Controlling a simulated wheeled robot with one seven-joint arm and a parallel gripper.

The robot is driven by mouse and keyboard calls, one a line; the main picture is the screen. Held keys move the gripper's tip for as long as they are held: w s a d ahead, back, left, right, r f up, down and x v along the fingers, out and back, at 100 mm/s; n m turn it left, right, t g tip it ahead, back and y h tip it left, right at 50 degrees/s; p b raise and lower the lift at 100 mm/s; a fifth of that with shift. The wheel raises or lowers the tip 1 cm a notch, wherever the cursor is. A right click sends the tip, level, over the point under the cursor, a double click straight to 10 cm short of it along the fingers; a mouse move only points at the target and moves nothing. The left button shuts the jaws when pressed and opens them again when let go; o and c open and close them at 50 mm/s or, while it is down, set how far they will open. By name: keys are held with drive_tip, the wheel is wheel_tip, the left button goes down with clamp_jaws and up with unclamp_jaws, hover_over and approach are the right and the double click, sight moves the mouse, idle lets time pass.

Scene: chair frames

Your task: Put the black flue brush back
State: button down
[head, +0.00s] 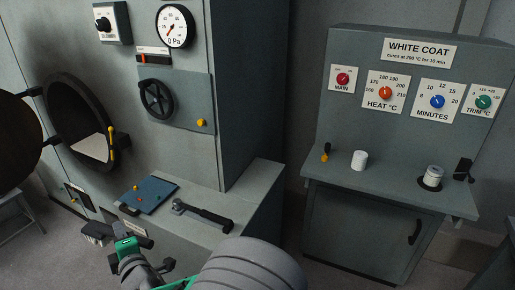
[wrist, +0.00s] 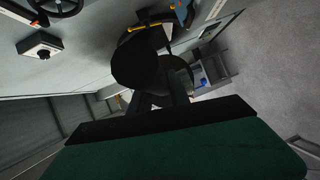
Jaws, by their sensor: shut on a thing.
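My gripper (head: 128,243), green with dark jaws, is low at the front left, in front of the bench. It is shut on the black flue brush (wrist: 136,66), whose dark rounded end covers the middle of the wrist view. In the head view a dark blocky end (head: 97,232) shows just left of the jaws and seems to be the brush. It is held clear of the bench top. Where the jaws grip it is hard to make out against the black. My own arm hides part of the bench front.
The grey bench (head: 252,180) carries a blue plate (head: 149,195) and a black-handled tool (head: 203,212). A round furnace opening (head: 82,120) with its dark door (head: 18,135) swung open is at left. The white coat cabinet (head: 375,185) stands right, across open floor.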

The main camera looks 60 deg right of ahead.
drive_tip(key=shift+d+r+b, duration=0.1)
drive_tip(key=shift+r+b, duration=0.3)
drive_tip(key=shift+r, duration=0.2)
